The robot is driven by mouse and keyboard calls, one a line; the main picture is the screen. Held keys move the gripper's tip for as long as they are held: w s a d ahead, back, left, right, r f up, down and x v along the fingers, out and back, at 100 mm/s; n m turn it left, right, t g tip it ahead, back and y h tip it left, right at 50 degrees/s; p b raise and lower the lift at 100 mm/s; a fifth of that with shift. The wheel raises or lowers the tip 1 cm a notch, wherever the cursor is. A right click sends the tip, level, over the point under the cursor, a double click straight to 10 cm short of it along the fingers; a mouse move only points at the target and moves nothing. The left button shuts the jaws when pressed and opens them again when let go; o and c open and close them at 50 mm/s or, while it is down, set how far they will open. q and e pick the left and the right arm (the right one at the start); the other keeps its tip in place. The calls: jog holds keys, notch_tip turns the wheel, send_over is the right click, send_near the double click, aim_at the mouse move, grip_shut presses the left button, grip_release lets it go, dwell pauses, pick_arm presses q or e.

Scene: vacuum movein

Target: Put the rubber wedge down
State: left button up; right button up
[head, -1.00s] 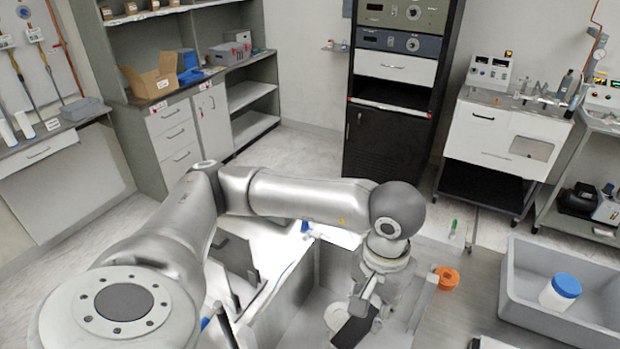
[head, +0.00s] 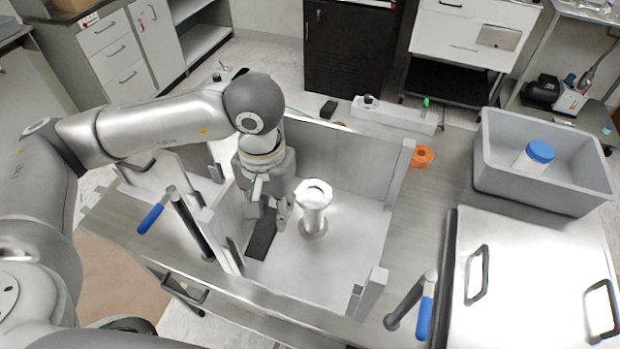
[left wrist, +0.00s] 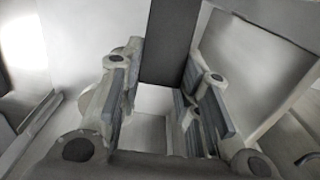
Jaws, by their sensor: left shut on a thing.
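The rubber wedge is a long dark block (head: 262,235) inside an open, grey-walled box (head: 345,270) in the head view. My left gripper (head: 266,208) reaches down into this box from above and is shut on the wedge's far end. In the left wrist view the dark wedge (left wrist: 168,42) runs up between the two finger pads (left wrist: 160,105). Whether its underside touches the box floor I cannot tell. My right gripper is not in view.
A pale metal flanged column (head: 313,208) stands in the box just right of the wedge. Blue-handled levers (head: 150,218) flank the box. An orange ring (head: 421,157) and a grey tub (head: 545,180) with a blue-lidded jar (head: 535,157) are at right. The box's right floor is clear.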

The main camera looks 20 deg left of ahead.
pick_arm(q)
jog(key=s+d+r+p, duration=0.1)
jog(key=s+d+r, duration=0.15)
jog(key=r, duration=0.45)
jog(key=s+d+r, duration=0.2)
jog(key=d+r, duration=0.2)
jog(key=r, duration=0.2)
jog(key=s+d+r+p, duration=0.1)
jog(key=s+d+r, duration=0.15)
jog(key=r, duration=0.45)
jog(key=w+a+f+p, duration=0.2)
jog(key=w+f+p, duration=0.4)
jog(key=w+f, duration=0.6)
jog(key=w, duration=0.2)
jog(key=shift+w+a+f+p, duration=0.3)
jog(key=shift+a+f, duration=0.05)
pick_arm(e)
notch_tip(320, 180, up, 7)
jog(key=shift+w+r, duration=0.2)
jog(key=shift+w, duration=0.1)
pick_arm(q)
jog(key=shift+f+b, duration=0.65)
jog(key=shift+b, duration=0.4)
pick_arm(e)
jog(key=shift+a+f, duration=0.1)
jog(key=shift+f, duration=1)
pick_arm(q)
jog(key=shift+r, duration=0.1)
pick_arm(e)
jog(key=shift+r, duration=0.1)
